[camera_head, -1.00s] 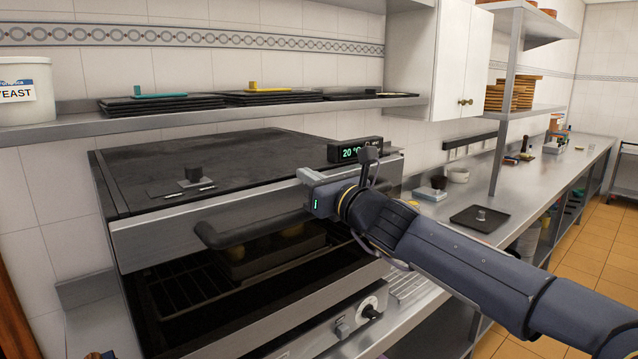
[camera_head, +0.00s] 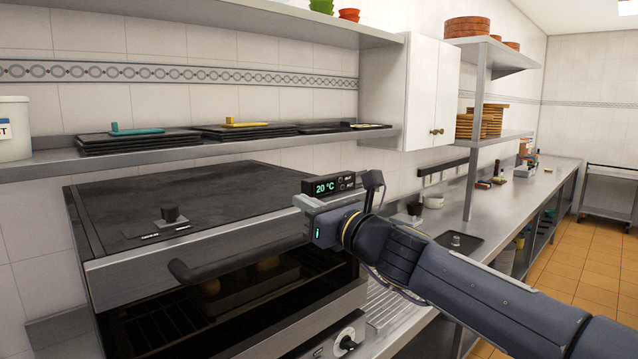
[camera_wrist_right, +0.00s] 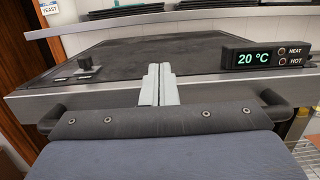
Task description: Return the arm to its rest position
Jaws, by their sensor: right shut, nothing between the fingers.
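My right arm (camera_head: 440,265) comes in from the lower right of the head view. Its gripper (camera_head: 306,203) is shut and empty, in front of the grill's upper front edge and just left of the temperature display. In the right wrist view the two pale fingers (camera_wrist_right: 159,84) are pressed together, with nothing between them. My left gripper is not in view.
The display (camera_head: 334,185) reads 20 °C. Baking items (camera_head: 262,266) sit inside the grill's opening. Above it, a shelf (camera_head: 190,147) holds dark trays and a white tub (camera_head: 14,130). A steel counter (camera_head: 510,210) with a dark tray (camera_head: 458,243) runs back right.

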